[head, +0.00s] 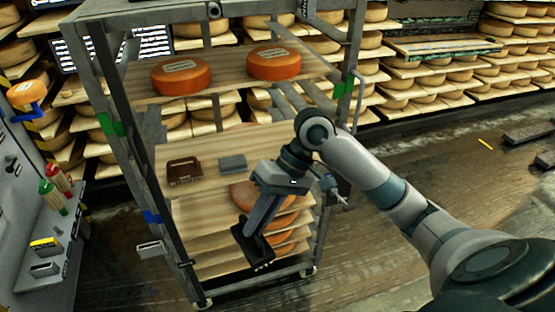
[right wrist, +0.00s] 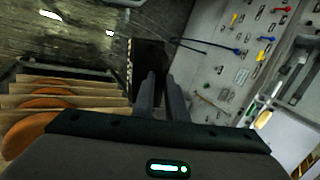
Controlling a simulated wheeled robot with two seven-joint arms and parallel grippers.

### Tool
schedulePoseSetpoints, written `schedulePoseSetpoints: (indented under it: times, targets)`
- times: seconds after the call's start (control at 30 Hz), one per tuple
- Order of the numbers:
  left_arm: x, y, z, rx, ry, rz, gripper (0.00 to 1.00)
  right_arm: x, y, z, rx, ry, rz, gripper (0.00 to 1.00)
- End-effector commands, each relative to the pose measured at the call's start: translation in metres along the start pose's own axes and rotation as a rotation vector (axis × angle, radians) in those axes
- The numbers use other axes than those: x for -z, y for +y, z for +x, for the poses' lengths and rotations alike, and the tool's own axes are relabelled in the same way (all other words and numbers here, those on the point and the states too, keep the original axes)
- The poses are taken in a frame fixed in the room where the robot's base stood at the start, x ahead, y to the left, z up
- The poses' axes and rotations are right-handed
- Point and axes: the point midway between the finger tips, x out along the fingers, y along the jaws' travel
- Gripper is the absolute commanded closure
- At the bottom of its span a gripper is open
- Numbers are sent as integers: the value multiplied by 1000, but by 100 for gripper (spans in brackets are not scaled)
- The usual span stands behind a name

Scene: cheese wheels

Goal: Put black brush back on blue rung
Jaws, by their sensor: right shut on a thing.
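My right gripper (head: 252,228) points down in front of the rack. It is shut on the black brush (head: 262,252), which hangs in front of the lower boards. In the right wrist view, the brush (right wrist: 150,58) sits at the ends of the two fingers (right wrist: 160,90). A blue marker (head: 152,217) on the rack's left front post marks the blue rung; it is to the left of the brush and a little higher in the head view. The rung's right end is hidden behind my arm. My left gripper is not in view.
On the rack's middle board (head: 210,182) lie a brown box-like thing (head: 184,172) and a grey block (head: 232,163). Two orange cheese wheels (head: 181,76) stand above. Green markers (head: 343,90) sit higher on the posts. A tool panel (head: 40,180) stands at left.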

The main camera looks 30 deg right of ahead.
Motion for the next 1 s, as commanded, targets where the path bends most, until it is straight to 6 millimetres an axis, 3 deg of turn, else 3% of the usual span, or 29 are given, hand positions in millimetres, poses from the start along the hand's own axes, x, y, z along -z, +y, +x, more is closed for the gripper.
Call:
schedulePoseSetpoints:
  times: [0.33, 0.47, 0.57, 0.77, 0.9, 1.0]
  targets:
    - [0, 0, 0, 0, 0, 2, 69, 2, 0, 0, 1, 5, 6, 100]
    - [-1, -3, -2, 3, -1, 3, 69, 14, 2, -3, 2, 35, 52, 100]
    - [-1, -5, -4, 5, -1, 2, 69, 35, 5, -7, 4, 88, 133, 100]
    - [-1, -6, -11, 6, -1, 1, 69, 98, 28, -27, 9, 280, 422, 100]
    - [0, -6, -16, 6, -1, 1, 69, 138, 62, -47, 9, 447, 675, 100]
    - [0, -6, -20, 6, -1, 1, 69, 157, 93, -60, 10, 565, 855, 100]
